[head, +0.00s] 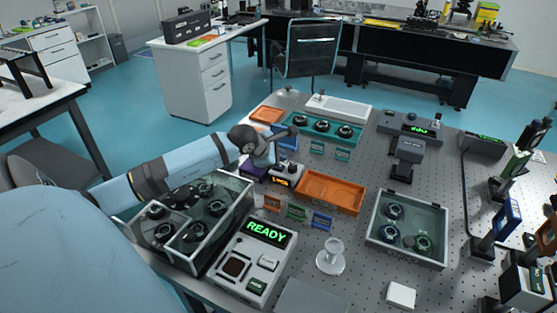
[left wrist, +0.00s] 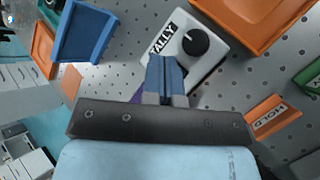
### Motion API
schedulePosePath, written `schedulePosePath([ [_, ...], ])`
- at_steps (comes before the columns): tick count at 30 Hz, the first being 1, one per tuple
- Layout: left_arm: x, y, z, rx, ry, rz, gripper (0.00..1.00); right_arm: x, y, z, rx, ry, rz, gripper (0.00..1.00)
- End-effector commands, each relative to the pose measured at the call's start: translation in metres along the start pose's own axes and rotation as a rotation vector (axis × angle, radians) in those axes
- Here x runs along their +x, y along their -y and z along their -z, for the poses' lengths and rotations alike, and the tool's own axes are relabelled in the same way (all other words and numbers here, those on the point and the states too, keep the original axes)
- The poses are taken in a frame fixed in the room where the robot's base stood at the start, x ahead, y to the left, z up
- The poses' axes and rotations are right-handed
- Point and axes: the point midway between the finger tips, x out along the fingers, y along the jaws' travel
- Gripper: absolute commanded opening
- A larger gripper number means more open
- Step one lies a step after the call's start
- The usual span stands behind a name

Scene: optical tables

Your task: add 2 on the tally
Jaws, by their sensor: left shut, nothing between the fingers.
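The tally (left wrist: 212,62) is a small white box with a black knob (left wrist: 195,42) and the word TALLY on its side, seen in the left wrist view. In the head view the tally (head: 287,174) stands left of the orange tray, with a small lit orange display whose number is too small to read. My left gripper (left wrist: 165,62) is shut and empty, its blue fingertips in front of the box's near edge, short of the knob in the picture. I cannot tell whether they touch it. In the head view the left gripper (head: 268,163) is largely hidden by its own wrist. My right gripper is not in view.
An orange tray (head: 330,205) lies right of the tally. A blue bin (left wrist: 82,35) is close on the other side. A device reading READY (head: 243,262), a glass-walled case (head: 205,232) and a clear box (head: 405,252) share the perforated table.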

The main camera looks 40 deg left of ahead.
Motion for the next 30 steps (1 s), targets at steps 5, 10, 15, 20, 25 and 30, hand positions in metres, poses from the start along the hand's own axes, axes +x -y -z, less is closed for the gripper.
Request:
schedulePosePath([
  [5, 0.0000, -0.0001, -0.0001, 0.000, 0.000, 0.000, 0.00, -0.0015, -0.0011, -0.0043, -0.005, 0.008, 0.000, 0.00],
  [10, 0.0000, 0.0000, -0.0001, 0.000, 0.000, 0.000, 0.00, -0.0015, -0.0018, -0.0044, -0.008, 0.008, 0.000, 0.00],
  [15, 0.0000, 0.0000, -0.0001, 0.000, 0.000, 0.000, 0.00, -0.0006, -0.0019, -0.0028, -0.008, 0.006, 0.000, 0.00],
  [20, 0.0000, 0.0000, -0.0001, 0.000, 0.000, 0.000, 0.00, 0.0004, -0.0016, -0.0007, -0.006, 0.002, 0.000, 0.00],
  [25, 0.0000, 0.0000, -0.0001, 0.000, 0.000, 0.000, 0.00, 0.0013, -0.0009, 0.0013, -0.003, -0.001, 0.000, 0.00],
  [30, 0.0000, 0.0000, -0.0001, 0.000, 0.000, 0.000, 0.00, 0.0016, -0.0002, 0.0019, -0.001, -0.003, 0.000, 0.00],
])
